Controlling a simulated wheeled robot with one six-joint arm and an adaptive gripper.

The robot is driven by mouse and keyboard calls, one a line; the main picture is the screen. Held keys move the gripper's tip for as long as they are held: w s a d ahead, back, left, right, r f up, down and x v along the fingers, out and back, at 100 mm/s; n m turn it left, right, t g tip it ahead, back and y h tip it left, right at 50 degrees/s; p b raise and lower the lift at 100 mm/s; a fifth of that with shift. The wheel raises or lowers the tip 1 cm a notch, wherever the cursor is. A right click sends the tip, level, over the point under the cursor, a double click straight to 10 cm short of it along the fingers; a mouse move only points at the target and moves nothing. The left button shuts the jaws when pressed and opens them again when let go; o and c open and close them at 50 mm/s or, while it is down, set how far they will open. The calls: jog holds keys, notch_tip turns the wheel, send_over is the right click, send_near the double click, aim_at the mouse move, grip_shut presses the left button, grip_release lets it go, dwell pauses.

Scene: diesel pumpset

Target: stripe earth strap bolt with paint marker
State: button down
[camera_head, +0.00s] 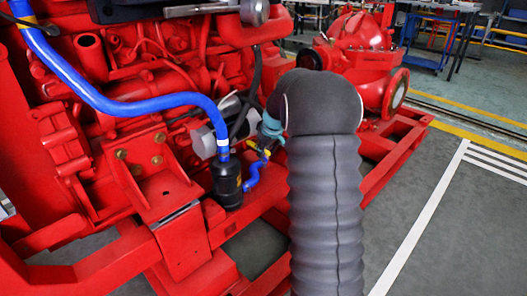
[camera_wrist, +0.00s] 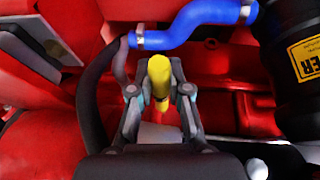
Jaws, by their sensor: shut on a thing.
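In the wrist view my gripper (camera_wrist: 160,92) is shut on the yellow paint marker (camera_wrist: 159,69), one finger on each side of it. The marker points away from the camera, over the red frame. In the head view my gripper (camera_head: 264,142) is partly hidden behind my grey-sleeved arm, and only small yellow and teal parts show. I cannot pick out the earth strap bolt for certain. A dark strap or hose (camera_wrist: 94,92) curves down just left of the gripper in the wrist view. I cannot tell whether the marker touches anything.
A blue hose (camera_wrist: 192,22) crosses just beyond the marker. A black canister (camera_wrist: 285,70) with a yellow label stands close on the right; it shows in the head view (camera_head: 227,180). The red engine (camera_head: 120,60) and base frame (camera_head: 390,160) surround the gripper. Clear grey floor lies right.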

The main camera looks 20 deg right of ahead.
jog(key=shift+s+d, duration=0.1)
jog(key=shift+s, duration=0.1)
jog(key=shift+s+d+b, duration=0.3)
jog(key=shift+s+b, duration=0.15)
jog(key=shift+s, duration=0.3)
jog(key=shift+s+d+b, duration=0.25)
jog(key=shift+s+b, duration=0.25)
jog(key=shift+s, duration=0.3)
jog(key=shift+s+d+b, duration=0.3)
jog(key=shift+s+b, duration=0.15)
jog(key=shift+s, duration=0.3)
